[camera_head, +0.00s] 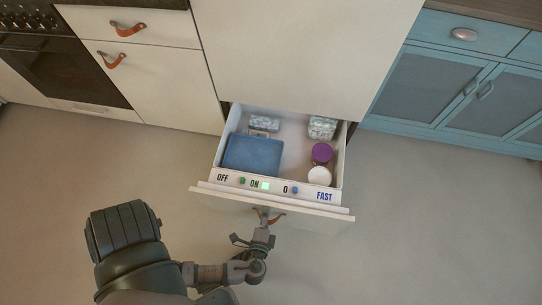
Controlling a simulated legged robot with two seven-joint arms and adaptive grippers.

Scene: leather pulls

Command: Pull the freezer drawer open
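The freezer drawer (277,188) stands pulled out from the white cabinet front, with its inside visible from above. It holds a blue box (252,154), a purple-lidded tub (322,153), a white-lidded tub (319,175) and patterned packs (322,127) at the back. A leather pull (272,218) sits on the drawer's front face, mostly seen from above. One gripper (262,232) of mine is at this pull, just in front of the drawer; its fingers are partly hidden and too small to tell whether they are shut on it. I cannot see a second gripper.
White cabinets with leather pulls (112,60) and an oven (60,62) stand at the left. A blue cabinet (465,85) stands at the right. The floor (430,225) in front of and right of the drawer is clear.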

